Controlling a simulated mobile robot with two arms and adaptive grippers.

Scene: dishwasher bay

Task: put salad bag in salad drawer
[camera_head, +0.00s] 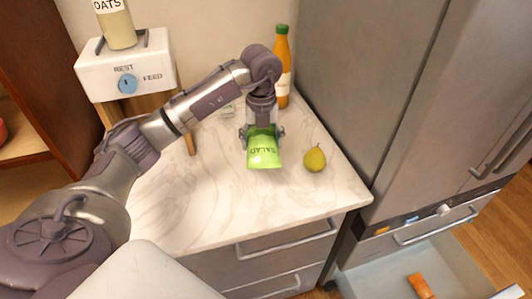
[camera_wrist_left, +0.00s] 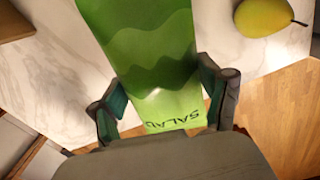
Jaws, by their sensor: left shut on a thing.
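The green salad bag (camera_head: 263,151) is held by my left gripper (camera_head: 262,134) over the marble counter in the head view. In the left wrist view the bag (camera_wrist_left: 150,60) stands between the two fingers of the left gripper (camera_wrist_left: 165,112), which is shut on it. The bag's lettering shows near the fingers. A drawer (camera_head: 372,282) at the lower right of the head view is pulled open, with an orange carrot-like item (camera_head: 420,286) inside. The drawer's front is partly cut off by the frame. My right gripper is not in view.
A yellow-green pear (camera_head: 315,159) sits on the counter (camera_head: 215,215) right of the bag. An orange bottle (camera_head: 282,70) stands behind. A white dispenser (camera_head: 125,72) with an oats container (camera_head: 117,28) stands at the back left. The tall grey fridge (camera_head: 375,80) borders the counter's right side.

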